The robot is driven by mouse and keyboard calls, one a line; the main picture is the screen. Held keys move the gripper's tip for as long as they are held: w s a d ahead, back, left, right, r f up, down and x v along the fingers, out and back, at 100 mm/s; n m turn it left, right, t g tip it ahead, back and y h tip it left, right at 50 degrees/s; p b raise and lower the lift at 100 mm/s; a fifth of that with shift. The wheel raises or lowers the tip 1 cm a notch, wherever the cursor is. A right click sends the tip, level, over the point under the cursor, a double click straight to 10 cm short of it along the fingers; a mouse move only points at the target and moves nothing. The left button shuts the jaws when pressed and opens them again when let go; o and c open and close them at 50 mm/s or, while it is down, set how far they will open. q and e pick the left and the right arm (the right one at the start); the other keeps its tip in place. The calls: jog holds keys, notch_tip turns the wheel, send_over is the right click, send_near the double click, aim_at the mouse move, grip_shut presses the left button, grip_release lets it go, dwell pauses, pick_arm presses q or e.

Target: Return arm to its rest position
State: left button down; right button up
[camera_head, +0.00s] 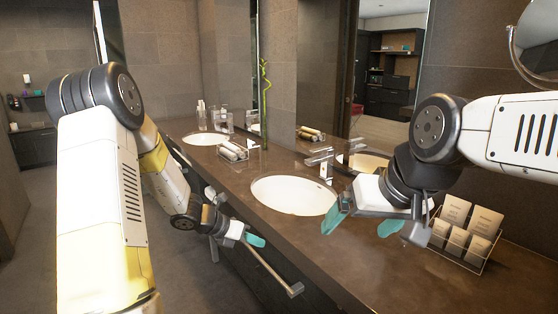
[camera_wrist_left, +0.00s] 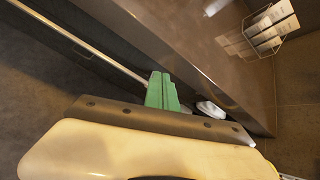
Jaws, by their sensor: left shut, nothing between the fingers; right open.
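My left gripper (camera_head: 254,240) is low in front of the counter's front edge, near the towel bar. Its teal fingers are shut with nothing between them; they also show in the left wrist view (camera_wrist_left: 162,92).
The dark vanity counter (camera_head: 265,178) runs diagonally, with a near sink (camera_head: 293,195) and a far sink (camera_head: 205,139). A wire card rack (camera_head: 462,232), rolled towels (camera_head: 233,151) and a bamboo stem (camera_head: 265,100) stand on it. A towel bar (camera_head: 268,268) juts along the front. Floor at left is clear.

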pick_arm(q)
jog(key=s+r+m+g+y, duration=0.1)
jog(key=s+r+m, duration=0.5)
jog(key=r+m, duration=0.2)
jog(key=s+r+m+y, duration=0.1)
jog(key=s+r+m, duration=0.5)
jog(key=r+m, duration=0.2)
jog(key=s+a+r+m+t+y, duration=0.1)
jog(key=s+a+r+m+y, duration=0.1)
jog(key=s+m, duration=0.4)
jog(key=s+a+r+m+t+y, duration=0.1)
jog(key=s+a+r+m+y, duration=0.1)
jog(key=s+a+r+m, duration=0.3)
jog(key=s+r+m, duration=0.1)
jog(key=s+m, duration=0.1)
jog(key=m, duration=0.1)
jog(key=shift+s+t, duration=0.3)
